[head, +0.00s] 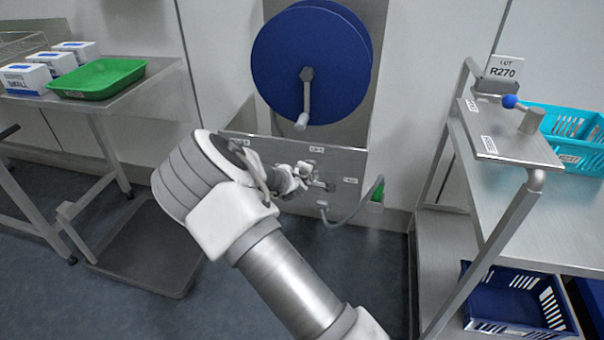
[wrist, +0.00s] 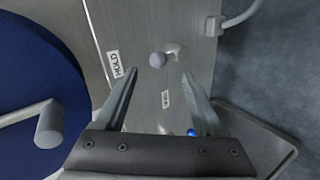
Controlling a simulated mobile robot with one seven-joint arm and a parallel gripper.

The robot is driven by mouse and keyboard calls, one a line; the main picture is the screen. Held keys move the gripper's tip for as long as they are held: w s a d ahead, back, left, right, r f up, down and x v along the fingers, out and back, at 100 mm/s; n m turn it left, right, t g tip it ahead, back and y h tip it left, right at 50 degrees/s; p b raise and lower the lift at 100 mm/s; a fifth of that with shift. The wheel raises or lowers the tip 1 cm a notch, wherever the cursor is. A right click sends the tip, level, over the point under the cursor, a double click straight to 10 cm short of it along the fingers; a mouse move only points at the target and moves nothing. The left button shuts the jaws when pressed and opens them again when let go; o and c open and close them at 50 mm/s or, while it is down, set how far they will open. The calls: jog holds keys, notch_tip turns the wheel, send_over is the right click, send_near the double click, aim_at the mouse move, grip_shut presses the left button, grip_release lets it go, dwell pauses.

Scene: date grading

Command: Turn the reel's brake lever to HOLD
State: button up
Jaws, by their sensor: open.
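The reel (head: 305,65) is a large blue disc with a crank, above a metal panel (head: 265,150). In the wrist view the reel (wrist: 30,90) fills the left side. A small lever with a round grey knob (wrist: 158,60) stands out from the panel, and a HOLD label (wrist: 114,64) lies to its left. My gripper (head: 314,178) is at the panel front. In the wrist view my gripper (wrist: 160,72) is open, with the knob showing between and just beyond its fingertips. I cannot tell whether they touch. A second label (wrist: 166,98) is too small to read.
The reel's crank handle (wrist: 49,122) sticks out left of my gripper. A grey hose (head: 350,215) curves from the panel's lower right. A metal stand with a blue-knobbed lever (head: 510,101) is at right. A table with a green tray (head: 98,78) is at left.

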jog(key=p+v, duration=0.3)
jog(key=v, duration=0.9)
jog(key=shift+d, duration=0.1)
jog(key=s+d+r+m+g+y, duration=0.1)
jog(key=s+d+r+m+g, duration=0.2)
jog(key=s+r, duration=0.65)
jog(key=s+d+r+m+y, duration=0.25)
jog(key=s+r+m, duration=0.3)
jog(key=s, duration=0.65)
jog(key=s+d+r+m+g, duration=0.2)
jog(key=s+d+r+m, duration=0.2)
jog(key=s+r, duration=0.55)
notch_tip(320, 180, up, 19)
jog(key=s+p, duration=0.2)
jog(key=p, duration=1.8)
jog(key=shift+a+f, duration=0.15)
jog(key=shift+f, duration=0.05)
